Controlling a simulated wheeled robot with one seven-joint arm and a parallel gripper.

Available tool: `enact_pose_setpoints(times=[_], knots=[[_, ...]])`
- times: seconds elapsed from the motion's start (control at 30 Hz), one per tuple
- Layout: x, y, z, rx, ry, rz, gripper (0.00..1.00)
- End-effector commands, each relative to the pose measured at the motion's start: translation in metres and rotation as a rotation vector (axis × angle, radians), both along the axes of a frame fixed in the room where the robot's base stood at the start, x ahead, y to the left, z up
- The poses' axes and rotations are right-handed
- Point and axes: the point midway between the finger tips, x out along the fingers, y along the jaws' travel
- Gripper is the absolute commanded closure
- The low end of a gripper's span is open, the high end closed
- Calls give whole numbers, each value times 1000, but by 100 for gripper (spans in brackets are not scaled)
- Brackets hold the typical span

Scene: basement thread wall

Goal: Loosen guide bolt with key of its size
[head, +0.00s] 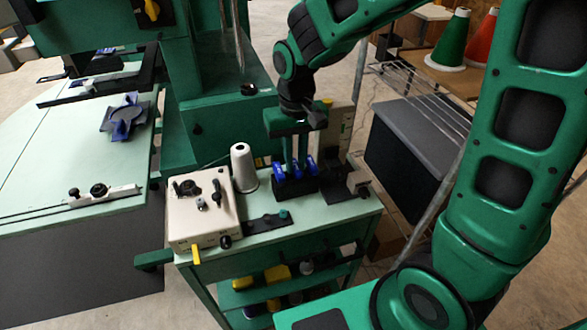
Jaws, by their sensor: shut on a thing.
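Several blue-handled keys (279,173) stand in a dark rack (292,190) on the small green cart. My gripper (296,162) points down at the rack, its fingers shut on a blue-handled key (297,169) near the middle. The key still appears to be in the rack; its lower end is hidden. A cream block (205,215) with black knobs and a yellow lever stands on the cart to the left. A guide bar (105,196) with black knobs lies on the large pale table. I cannot tell which fastener is the guide bolt.
A white thread cone (243,166) stands between the cream block and the rack. A dark plate with a teal knob (270,222) lies in front. A green machine column (220,125) rises behind. A wire shelf (420,95) and dark bin (410,150) are right.

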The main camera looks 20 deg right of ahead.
Motion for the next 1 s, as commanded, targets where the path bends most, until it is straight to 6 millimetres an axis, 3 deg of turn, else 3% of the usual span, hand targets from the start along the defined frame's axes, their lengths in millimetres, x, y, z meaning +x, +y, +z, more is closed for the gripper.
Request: enact_pose_setpoints(times=[1.0], knots=[[0, 0, 42, 1, -1, 0, 100]])
